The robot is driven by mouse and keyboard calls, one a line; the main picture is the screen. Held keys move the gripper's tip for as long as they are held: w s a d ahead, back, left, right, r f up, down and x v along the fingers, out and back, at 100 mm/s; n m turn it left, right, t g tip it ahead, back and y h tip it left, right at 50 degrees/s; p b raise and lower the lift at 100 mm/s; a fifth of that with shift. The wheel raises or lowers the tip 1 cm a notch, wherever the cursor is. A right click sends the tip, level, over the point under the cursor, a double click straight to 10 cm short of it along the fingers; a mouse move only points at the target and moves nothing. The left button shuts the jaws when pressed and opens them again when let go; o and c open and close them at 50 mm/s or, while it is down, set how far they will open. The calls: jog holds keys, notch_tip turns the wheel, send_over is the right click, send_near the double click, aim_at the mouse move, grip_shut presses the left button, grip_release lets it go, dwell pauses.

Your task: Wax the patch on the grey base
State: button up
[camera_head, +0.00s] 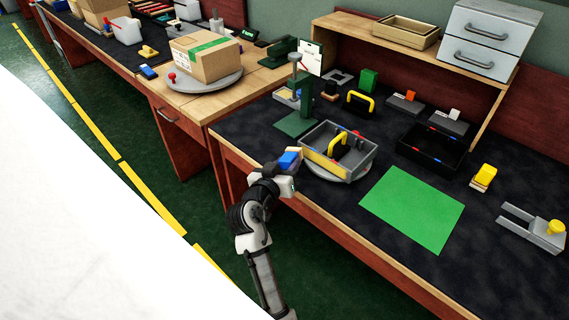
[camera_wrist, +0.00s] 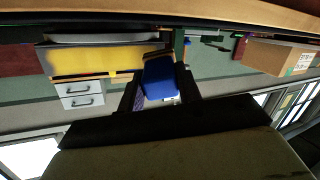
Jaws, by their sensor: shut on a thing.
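My gripper (camera_head: 287,163) is shut on a blue block (camera_head: 289,159) with a pale wood-coloured part, near the front edge of the bench, just left of the grey tray. In the wrist view the blue block (camera_wrist: 160,80) sits between the two dark fingers (camera_wrist: 160,92). Two grey bases stand at the back of the bench: one has an orange-red piece (camera_head: 404,102), the other a white piece (camera_head: 449,121). I cannot tell which grey base is meant, and no patch can be made out for sure.
A grey tray (camera_head: 361,164) with a yellow front and a yellow-handled thing stands on a round turntable. A black crate (camera_head: 430,150), a flat green sheet (camera_head: 412,208), a yellow block (camera_head: 485,175) and a grey forked fixture (camera_head: 530,228) lie right. A green stand (camera_head: 306,100) rises behind the tray.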

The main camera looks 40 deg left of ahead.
jog(key=shift+w, duration=0.55)
dwell(0.4)
jog(key=shift+d, duration=0.1)
jog(key=shift+s+d, duration=0.1)
jog(key=shift+d, duration=1.85)
jog(key=shift+a, duration=0.1)
jog(key=shift+w+a, duration=0.2)
jog(key=shift+a, duration=1.7)
jog(key=s, duration=0.6)
jog(key=shift+a, duration=0.2)
jog(key=shift+s, duration=0.15)
